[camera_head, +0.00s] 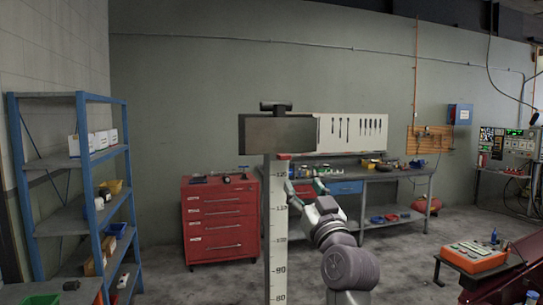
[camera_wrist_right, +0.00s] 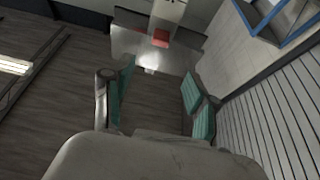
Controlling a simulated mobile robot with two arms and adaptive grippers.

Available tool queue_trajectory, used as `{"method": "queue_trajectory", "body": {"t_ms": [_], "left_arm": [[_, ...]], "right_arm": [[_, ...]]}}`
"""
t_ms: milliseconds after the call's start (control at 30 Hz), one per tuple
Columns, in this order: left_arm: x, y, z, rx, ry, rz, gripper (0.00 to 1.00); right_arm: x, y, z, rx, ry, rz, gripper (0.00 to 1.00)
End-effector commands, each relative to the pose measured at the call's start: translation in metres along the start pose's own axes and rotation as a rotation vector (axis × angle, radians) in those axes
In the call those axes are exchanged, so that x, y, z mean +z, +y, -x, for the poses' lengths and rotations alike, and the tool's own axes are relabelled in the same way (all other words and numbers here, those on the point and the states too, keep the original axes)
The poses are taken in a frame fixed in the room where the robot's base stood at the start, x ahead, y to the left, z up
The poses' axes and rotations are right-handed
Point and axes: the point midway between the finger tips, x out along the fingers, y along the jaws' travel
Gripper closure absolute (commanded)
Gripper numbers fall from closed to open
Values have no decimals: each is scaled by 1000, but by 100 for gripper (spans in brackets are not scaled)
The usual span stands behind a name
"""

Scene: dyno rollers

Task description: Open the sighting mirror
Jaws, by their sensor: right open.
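The sighting mirror (camera_head: 262,135) is a dark, wide rectangular panel at the top of a white post with a number scale (camera_head: 279,235). A small red tab (camera_head: 284,157) sits at its lower edge. In the right wrist view the mirror (camera_wrist_right: 130,45) appears as a shiny panel with the red tab (camera_wrist_right: 161,38) ahead of the fingers. My right gripper (camera_head: 305,185) is open and empty, below and right of the mirror, apart from it. Its green-padded fingers (camera_wrist_right: 157,80) are spread in the wrist view. My left gripper is not in view.
A blue shelf rack (camera_head: 83,205) stands at the left. A red tool cabinet (camera_head: 220,225) and a workbench (camera_head: 395,175) stand behind the post. An orange control box (camera_head: 473,257) is at the lower right. Open floor lies between.

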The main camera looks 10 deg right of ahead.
Motion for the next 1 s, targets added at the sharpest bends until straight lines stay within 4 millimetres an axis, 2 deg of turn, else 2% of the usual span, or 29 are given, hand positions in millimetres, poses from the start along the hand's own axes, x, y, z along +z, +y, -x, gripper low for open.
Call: {"method": "queue_trajectory", "body": {"t_ms": [300, 500, 700, 1000], "left_arm": [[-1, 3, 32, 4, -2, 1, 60], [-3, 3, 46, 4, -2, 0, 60], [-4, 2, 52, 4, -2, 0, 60], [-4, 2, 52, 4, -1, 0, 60]], "right_arm": [[-4, -1, -68, -3, -4, -2, 42], [-2, -1, -105, -2, -4, 0, 42], [0, -1, -123, -2, -3, 0, 42], [2, -1, -126, -2, -3, -1, 42]]}}
